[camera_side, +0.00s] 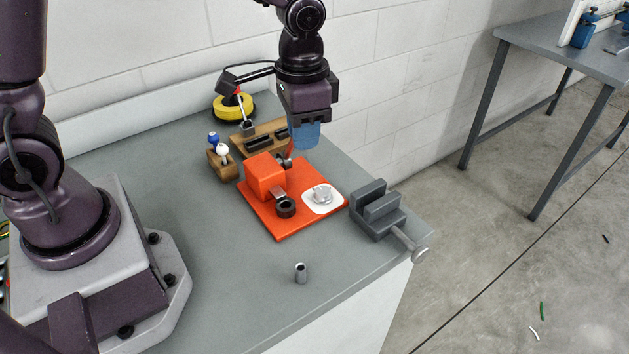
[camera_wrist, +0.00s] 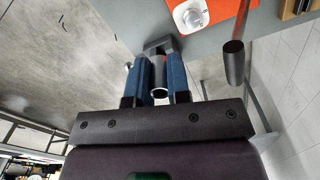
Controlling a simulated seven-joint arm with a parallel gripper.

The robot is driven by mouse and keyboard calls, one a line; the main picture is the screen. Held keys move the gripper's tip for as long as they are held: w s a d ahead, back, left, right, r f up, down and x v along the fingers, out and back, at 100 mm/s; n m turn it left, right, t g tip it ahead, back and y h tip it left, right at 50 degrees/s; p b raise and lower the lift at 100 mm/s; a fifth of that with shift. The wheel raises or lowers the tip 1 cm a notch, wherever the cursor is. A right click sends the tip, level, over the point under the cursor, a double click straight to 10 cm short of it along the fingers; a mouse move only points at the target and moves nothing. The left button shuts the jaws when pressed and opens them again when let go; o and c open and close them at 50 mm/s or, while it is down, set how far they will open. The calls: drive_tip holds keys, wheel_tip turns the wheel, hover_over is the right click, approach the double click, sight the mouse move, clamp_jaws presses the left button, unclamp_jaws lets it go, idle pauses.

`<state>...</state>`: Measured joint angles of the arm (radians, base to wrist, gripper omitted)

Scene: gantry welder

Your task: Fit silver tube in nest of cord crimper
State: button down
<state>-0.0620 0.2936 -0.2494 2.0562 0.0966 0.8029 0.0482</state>
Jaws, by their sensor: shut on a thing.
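The cord crimper is an orange block (camera_side: 264,172) on an orange base plate (camera_side: 281,232), with a grey piece and a black ring (camera_side: 286,207) at its front. I cannot make out which part is the nest. My gripper (camera_side: 304,138) is above the back right of the crimper, its blue fingers pointing down. In the wrist view the fingers (camera_wrist: 160,72) are shut on a silver tube (camera_wrist: 158,78), its hollow end towards the camera. In the side view the fingers hide this tube. Another silver tube (camera_side: 300,273) stands upright on the front of the bench.
A grey vise (camera_side: 377,210) stands right of the plate at the bench edge. A white dial plate (camera_side: 322,198) lies on the base. A wooden rack (camera_side: 258,139), a wooden holder (camera_side: 222,165) and a yellow reel (camera_side: 233,106) stand behind. A dark rod (camera_wrist: 233,62) shows beside the fingers.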

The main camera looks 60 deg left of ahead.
drive_tip(key=w+a+r+n, duration=0.3)
drive_tip(key=w+a, duration=0.1)
drive_tip(key=w, duration=0.1)
drive_tip(key=s+d+f+m, duration=0.3)
drive_tip(key=s+f+m, duration=0.2)
drive_tip(key=s+m, duration=0.3)
drive_tip(key=s+d+f+m, duration=0.4)
drive_tip(key=s+f+m, duration=0.2)
drive_tip(key=s+m, duration=0.3)
drive_tip(key=shift+s+m, duration=0.3)
drive_tip(key=shift+s, duration=0.45)
drive_tip(key=shift+w+d, duration=0.1)
hover_over(330, 263)
drive_tip(key=f, duration=0.5)
drive_tip(key=s+f, duration=0.1)
drive_tip(key=f, duration=0.2)
drive_tip(key=shift+a+f, duration=0.25)
drive_tip(key=shift+f, duration=0.1)
drive_tip(key=shift+w+d+f, duration=0.1)
drive_tip(key=shift+w+f, duration=0.15)
drive_tip(key=shift+f, duration=0.7)
drive_tip(key=shift+w+d+f, duration=0.1)
drive_tip(key=shift+w+f, duration=0.15)
drive_tip(key=shift+f, duration=0.7)
drive_tip(key=shift+f, duration=0.1)
